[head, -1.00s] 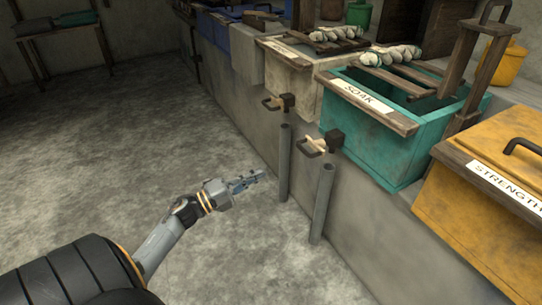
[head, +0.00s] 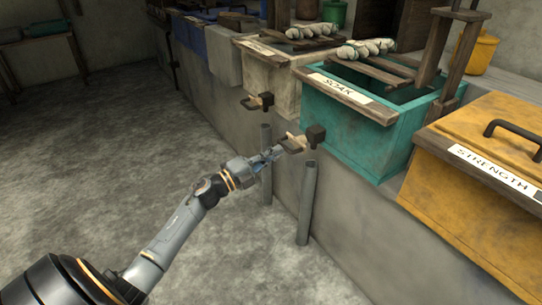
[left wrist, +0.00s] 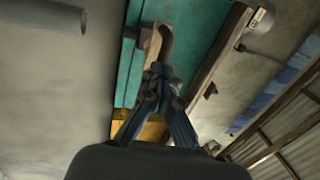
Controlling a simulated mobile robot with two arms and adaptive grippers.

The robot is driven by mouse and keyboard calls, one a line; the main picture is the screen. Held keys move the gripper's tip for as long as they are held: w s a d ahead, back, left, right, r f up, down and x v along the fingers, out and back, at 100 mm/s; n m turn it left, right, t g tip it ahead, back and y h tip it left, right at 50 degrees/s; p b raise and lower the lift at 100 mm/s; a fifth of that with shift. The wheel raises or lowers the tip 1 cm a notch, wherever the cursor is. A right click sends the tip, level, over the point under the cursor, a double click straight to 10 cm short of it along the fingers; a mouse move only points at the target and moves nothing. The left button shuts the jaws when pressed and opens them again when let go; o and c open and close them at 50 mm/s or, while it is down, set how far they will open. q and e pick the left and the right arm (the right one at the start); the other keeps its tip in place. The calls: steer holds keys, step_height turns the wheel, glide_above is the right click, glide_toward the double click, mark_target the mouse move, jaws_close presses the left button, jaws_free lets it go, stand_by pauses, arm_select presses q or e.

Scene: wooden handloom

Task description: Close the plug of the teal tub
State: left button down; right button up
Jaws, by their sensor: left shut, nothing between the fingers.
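The teal tub (head: 350,138), labelled SOAK, stands on the stone ledge. Its plug (head: 294,143), a pale wooden piece with a dark looped handle, sticks out from a black block (head: 316,135) below the tub's front. An upright grey pipe stands under it. My left gripper (head: 277,152) is shut and empty, its tips close beside the plug's outer end. In the left wrist view the shut fingertips (left wrist: 158,70) lie just below the handle (left wrist: 166,42) and the wooden piece (left wrist: 152,46); whether they touch cannot be told. My right gripper is not in view.
A similar plug (head: 258,100) sits under the pale tub (head: 270,78) to the left. The yellow STRENGTH tub (head: 445,200) is at the right. Grey pipes (head: 307,205) stand below the plugs. The floor at left is clear.

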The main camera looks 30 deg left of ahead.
mark_target(283, 146)
arm_select(q)
steer(key=x, duration=0.3)
steer(key=shift+w+f, duration=0.2)
steer(key=shift+f, duration=0.05)
steer(key=shift+r, duration=0.1)
